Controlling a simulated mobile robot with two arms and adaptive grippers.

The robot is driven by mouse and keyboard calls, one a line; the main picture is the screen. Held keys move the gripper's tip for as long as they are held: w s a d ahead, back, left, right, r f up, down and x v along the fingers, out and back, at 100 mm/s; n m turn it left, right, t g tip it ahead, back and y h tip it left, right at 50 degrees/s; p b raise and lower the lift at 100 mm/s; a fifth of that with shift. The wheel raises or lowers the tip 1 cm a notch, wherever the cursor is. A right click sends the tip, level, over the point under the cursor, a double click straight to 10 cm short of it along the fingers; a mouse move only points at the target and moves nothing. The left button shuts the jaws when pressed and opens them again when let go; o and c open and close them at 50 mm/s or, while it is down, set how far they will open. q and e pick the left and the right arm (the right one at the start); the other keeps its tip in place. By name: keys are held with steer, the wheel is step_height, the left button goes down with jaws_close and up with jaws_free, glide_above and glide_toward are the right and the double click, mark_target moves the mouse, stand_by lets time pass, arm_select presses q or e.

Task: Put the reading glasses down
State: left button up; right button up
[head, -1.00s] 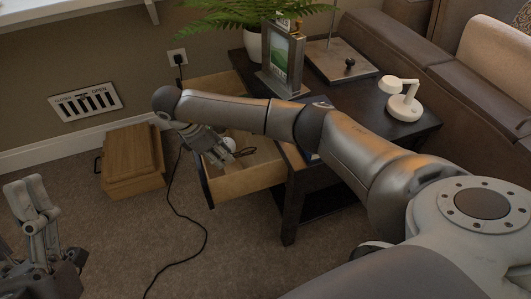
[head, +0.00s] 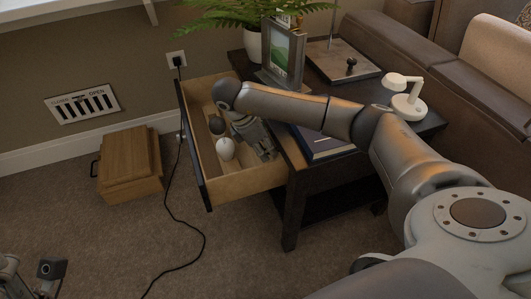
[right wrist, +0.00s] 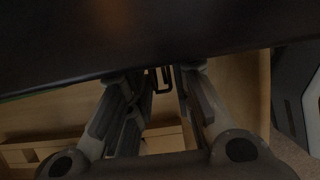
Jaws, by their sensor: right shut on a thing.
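My right gripper (head: 264,150) is low inside the open drawer (head: 246,183), by the side nearest the table body. In the right wrist view the fingers (right wrist: 155,78) are closed in around a thin dark looped piece, which looks like part of the reading glasses (right wrist: 163,80). The rest of the glasses is hidden by the fingers and the dark table edge above. In the head view I cannot make out the glasses. My left gripper (head: 50,270) shows only in part at the lower left corner, and its jaws are unclear.
The dark side table (head: 292,190) bears a blue book (head: 322,145), a picture frame (head: 284,52) and a white lamp (head: 405,98). A wooden box (head: 131,165) stands on the carpet.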

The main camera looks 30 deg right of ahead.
steer(key=shift+f+b, duration=0.35)
steer(key=shift+f, duration=0.25)
steer(key=shift+f, duration=0.65)
steer(key=o, duration=0.9)
steer(key=shift+r, duration=0.1)
